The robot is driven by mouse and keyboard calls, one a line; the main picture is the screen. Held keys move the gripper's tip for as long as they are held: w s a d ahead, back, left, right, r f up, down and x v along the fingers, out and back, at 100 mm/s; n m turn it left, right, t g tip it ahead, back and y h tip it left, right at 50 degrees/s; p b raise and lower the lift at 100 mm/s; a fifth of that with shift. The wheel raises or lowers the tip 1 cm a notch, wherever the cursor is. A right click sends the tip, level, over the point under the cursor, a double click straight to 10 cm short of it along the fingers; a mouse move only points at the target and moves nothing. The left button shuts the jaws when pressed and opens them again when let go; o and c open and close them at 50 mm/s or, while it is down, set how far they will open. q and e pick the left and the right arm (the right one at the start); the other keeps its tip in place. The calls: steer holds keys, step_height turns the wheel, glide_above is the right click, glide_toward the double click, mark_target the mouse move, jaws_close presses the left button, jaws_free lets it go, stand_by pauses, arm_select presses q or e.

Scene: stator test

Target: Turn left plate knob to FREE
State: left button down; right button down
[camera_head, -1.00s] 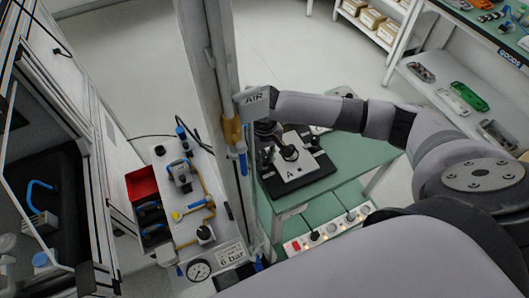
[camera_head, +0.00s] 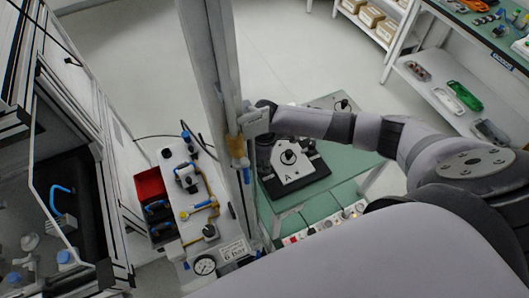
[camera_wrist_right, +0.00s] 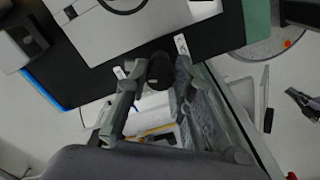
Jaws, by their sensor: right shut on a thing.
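The white plate marked A (camera_head: 295,172), with a dark round part (camera_head: 288,157) in its middle, lies on a black base (camera_head: 318,169) on the green bench. In the right wrist view, a black knob (camera_wrist_right: 160,72) stands beside the black base's edge, with small white tags near it. My right gripper (camera_wrist_right: 154,78) has its two fingers around this knob and is shut on it. The knob's marking and turn position cannot be read. My left gripper is not in view.
A grey column (camera_head: 212,85) stands close left of the right hand. A control strip (camera_head: 325,223) runs along the bench front. Shelves stand at the right.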

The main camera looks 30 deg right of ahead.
steer(key=shift+n+p, duration=0.5)
steer(key=shift+n, duration=1.7)
steer(key=c, duration=1.4)
jaws_free()
steer(key=shift+o, duration=0.2)
steer(key=shift+r, duration=0.15)
step_height(320, 180, up, 12)
